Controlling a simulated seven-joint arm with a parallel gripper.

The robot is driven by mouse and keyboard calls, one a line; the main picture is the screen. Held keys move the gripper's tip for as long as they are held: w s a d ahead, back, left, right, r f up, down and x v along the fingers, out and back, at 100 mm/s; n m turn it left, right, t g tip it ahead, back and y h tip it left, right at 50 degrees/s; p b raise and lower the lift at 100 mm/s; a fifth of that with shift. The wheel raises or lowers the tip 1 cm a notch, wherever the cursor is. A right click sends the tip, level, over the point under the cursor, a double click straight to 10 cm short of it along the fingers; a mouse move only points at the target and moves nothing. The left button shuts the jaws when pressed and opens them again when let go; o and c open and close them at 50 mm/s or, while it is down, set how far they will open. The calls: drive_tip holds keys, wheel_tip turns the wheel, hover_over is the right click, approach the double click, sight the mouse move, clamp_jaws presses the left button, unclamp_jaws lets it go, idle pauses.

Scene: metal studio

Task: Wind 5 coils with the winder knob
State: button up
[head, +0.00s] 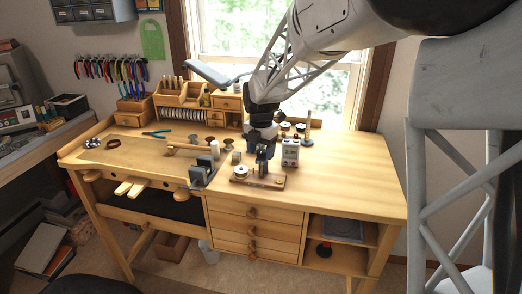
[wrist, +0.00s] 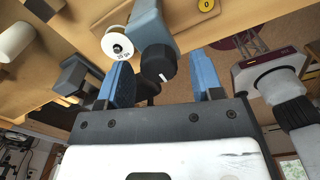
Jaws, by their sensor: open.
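The winder stands on a wooden base (head: 262,184) near the front of the bench, with a white spool (head: 241,171) at its left. In the wrist view its grey-blue housing (wrist: 150,22) carries a black round knob (wrist: 158,66) with a white mark. The white spool (wrist: 116,45) is beside the housing, and a yellow disc marked 0 (wrist: 206,5) is on the base. My gripper (head: 263,166) is over the winder, pointing down. In the wrist view its blue fingers are apart, and the knob appears between them. A gap shows on each side; I cannot tell the depth.
A white box with dials (head: 290,152) stands close right of my gripper. Grey blocks (head: 203,169) and a white cylinder (head: 214,150) stand to the left. A wooden organizer (head: 185,95) is at the back. The bench's right side (head: 350,170) is clear.

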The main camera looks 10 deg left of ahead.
drive_tip(key=c, duration=0.9)
drive_tip(key=shift+m, duration=0.3)
